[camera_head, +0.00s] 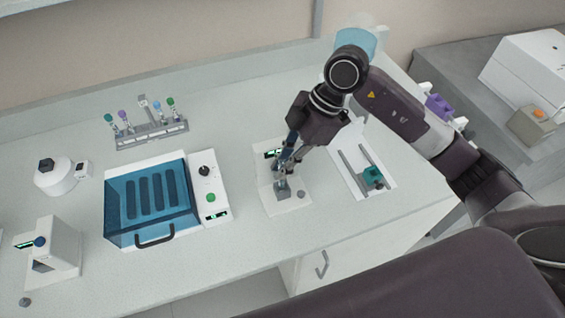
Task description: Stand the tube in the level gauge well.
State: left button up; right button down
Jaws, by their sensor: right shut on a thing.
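The level gauge (268,207) is a white plate-like device with a dark green-lit display, near the middle of the bench. Its grey well block (283,191) stands toward its front. My right gripper (281,175) comes down from above, directly over the well block. It is shut on the tube, which is small and mostly hidden by the fingers. I cannot tell whether the tube's lower end is inside the well or just above it. My left gripper is not in view.
A rack (152,135) with several coloured-cap tubes stands at the back left. A blue-lidded device (152,201) sits left of the gauge. A white tray with rails and a teal piece (373,175) lies to the right. The bench's front strip is mostly clear.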

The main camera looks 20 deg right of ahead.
jog(key=shift+f, duration=0.25)
jog(key=shift+f, duration=0.4)
jog(key=shift+f+b, duration=0.2)
jog(key=shift+b, duration=0.15)
dwell(0.3)
jog(key=shift+f, duration=0.45)
jog(key=c, duration=1.9)
grip_release()
jog(key=shift+s, duration=0.1)
jog(key=shift+r, duration=0.1)
